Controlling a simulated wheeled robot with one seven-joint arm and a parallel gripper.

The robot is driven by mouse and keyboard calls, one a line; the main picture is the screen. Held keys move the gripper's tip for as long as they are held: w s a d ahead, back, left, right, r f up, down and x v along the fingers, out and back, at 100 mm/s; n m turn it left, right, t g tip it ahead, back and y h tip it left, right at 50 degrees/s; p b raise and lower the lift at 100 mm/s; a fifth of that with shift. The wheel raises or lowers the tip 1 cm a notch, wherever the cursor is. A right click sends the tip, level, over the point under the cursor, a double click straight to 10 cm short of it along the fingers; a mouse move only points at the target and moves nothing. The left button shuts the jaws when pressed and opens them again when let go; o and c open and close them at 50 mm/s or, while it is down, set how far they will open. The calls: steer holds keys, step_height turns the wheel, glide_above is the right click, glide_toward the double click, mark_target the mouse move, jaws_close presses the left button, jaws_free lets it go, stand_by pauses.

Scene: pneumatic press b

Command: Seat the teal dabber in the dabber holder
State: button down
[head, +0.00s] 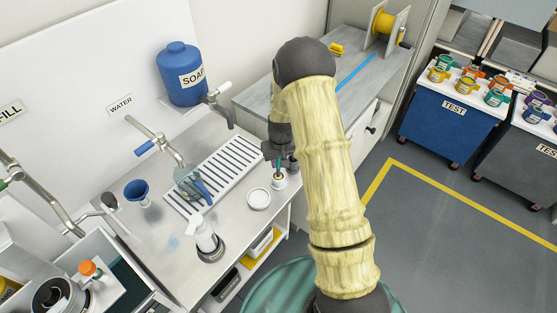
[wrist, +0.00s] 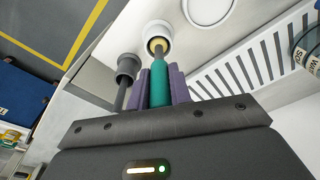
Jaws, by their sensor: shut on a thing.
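My gripper (wrist: 159,88) is shut on the teal dabber (wrist: 158,84), with one purple finger on each side of it. The dabber's narrow end points at a white round cup (wrist: 166,31), which looks like the dabber holder. A yellowish tip or ring shows at the cup's mouth; I cannot tell how deep the tip sits. In the head view the dabber (head: 280,163) stands roughly upright over the white cup (head: 279,183) near the counter's right edge. My arm partly hides my gripper there.
A dark grey cup with a rod (wrist: 128,66) is beside the dabber. A white round dish (head: 258,198) lies left of the white cup, near the slotted drain tray (head: 215,175). A spray bottle (head: 204,235), a blue funnel (head: 138,190) and a soap tank (head: 183,75) stand farther left.

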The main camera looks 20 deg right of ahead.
steer(key=shift+f+b, duration=0.7)
steer(key=shift+f, duration=0.35)
steer(key=c, duration=1.2)
jaws_free()
steer(key=r, duration=0.5)
steer(key=s+r+b, duration=0.1)
steer(key=r, duration=0.5)
steer(key=s+r+b, duration=0.1)
steer(key=r, duration=0.5)
steer(key=shift+s+d+r, duration=0.1)
steer(key=shift+r, duration=0.05)
steer(key=shift+m+t, duration=0.6)
steer(key=s+a, duration=0.1)
steer(key=s, duration=0.5)
steer(key=s+a, duration=0.1)
steer(key=s, duration=0.6)
steer(key=s+a, duration=0.1)
steer(key=s, duration=0.6)
steer(key=shift+s+r, duration=0.25)
steer(key=shift+r, duration=0.1)
